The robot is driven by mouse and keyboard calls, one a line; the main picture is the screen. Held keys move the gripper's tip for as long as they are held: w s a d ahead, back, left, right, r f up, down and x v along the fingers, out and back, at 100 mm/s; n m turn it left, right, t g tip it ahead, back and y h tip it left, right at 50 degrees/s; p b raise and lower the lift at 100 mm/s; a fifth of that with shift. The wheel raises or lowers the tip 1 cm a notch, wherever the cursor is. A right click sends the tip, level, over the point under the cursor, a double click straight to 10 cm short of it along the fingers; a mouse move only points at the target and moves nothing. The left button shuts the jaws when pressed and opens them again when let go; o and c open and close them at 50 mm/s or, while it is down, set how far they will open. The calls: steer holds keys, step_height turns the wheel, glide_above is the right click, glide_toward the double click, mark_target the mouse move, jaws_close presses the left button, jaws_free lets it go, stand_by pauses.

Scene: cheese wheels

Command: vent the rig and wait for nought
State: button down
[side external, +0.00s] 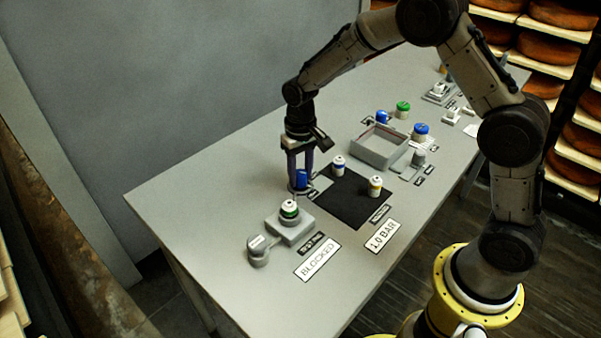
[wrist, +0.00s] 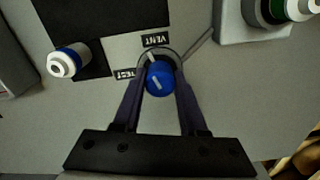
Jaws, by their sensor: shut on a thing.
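My gripper (side external: 300,172) is shut on a blue knob (side external: 301,182) at the left part of the table. In the wrist view the fingers (wrist: 160,88) close on both sides of the blue knob (wrist: 159,78). A white line on the knob points up and slightly left. A VENT label (wrist: 156,40) lies above the knob and a TEST label (wrist: 127,73) to its left. A sign (side external: 382,235) reads 1.0 BAR; another (side external: 317,263) reads BLOCKED. A green-banded canister (side external: 289,209) stands on a grey block (side external: 302,232) nearby.
A black mat (side external: 350,204) right of the knob holds a blue-banded canister (side external: 338,165) and a yellow-banded one (side external: 375,186). A grey open tray (side external: 366,158) stands behind. Blue and green canisters (side external: 403,109) stand beyond it. The table's left end is clear.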

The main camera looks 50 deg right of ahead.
mark_target(300, 172)
steer(key=shift+r+m, duration=0.1)
steer(key=shift+m, duration=1.9)
steer(key=shift+c, duration=2.2)
jaws_free()
step_height(300, 172, up, 14)
